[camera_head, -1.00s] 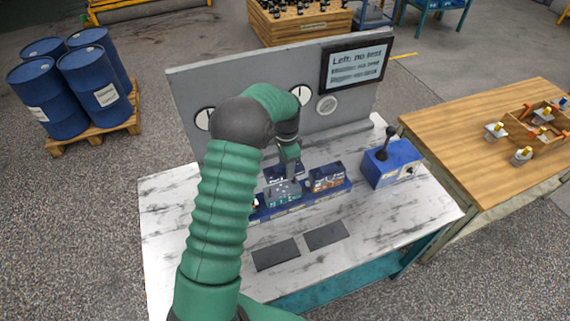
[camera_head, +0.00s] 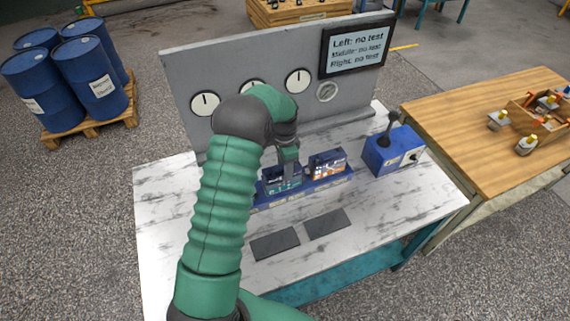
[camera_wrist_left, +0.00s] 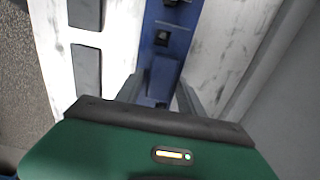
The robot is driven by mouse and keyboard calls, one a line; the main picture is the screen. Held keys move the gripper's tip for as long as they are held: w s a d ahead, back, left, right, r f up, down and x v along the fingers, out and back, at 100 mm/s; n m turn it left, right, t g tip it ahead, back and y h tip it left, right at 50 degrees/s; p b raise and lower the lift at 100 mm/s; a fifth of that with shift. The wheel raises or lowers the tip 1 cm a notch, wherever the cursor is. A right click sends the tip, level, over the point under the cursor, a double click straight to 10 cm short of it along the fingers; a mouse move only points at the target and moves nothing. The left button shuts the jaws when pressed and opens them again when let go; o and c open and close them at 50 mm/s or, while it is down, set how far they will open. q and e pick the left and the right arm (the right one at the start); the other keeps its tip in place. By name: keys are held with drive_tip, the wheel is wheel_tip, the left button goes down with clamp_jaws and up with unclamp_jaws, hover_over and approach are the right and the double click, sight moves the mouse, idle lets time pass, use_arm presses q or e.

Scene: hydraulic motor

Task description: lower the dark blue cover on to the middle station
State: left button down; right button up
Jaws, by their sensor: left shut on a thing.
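My left gripper (camera_head: 287,180) reaches down at the middle of the blue station base (camera_head: 330,188) on the marble-topped table. It is shut on the dark blue cover (camera_head: 272,185), which sits at the middle station; the fingers hide part of it, and I cannot tell whether it is fully seated. In the left wrist view the two fingers (camera_wrist_left: 166,92) stand on either side of a blue part above the base. The right station (camera_head: 327,164) bears a dark blue block with an orange and white face. My arm hides the left station. My right gripper is not in view.
A grey panel (camera_head: 228,75) with dials and a screen (camera_head: 357,46) reading "no test" stands behind. A blue box with a black lever (camera_head: 392,150) is to the right. Two dark pads (camera_head: 275,244) lie in front. A wooden table (camera_head: 470,120) with parts stands at right.

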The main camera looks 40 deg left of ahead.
use_arm(q)
drive_tip(key=shift+a+f, duration=0.1)
drive_tip(key=shift+a, duration=0.15)
drive_tip(key=shift+d+f, duration=0.15)
drive_tip(key=shift+f, duration=0.05)
idle(0.3)
drive_tip(key=shift+f, duration=0.2)
drive_tip(key=c, duration=0.6)
unclamp_jaws()
drive_tip(key=shift+c, duration=0.2)
wheel_tip(320, 180, up, 17)
drive_tip(key=b, duration=0.1)
drive_tip(key=shift+f+b, duration=0.15)
drive_tip(key=shift+b, duration=0.15)
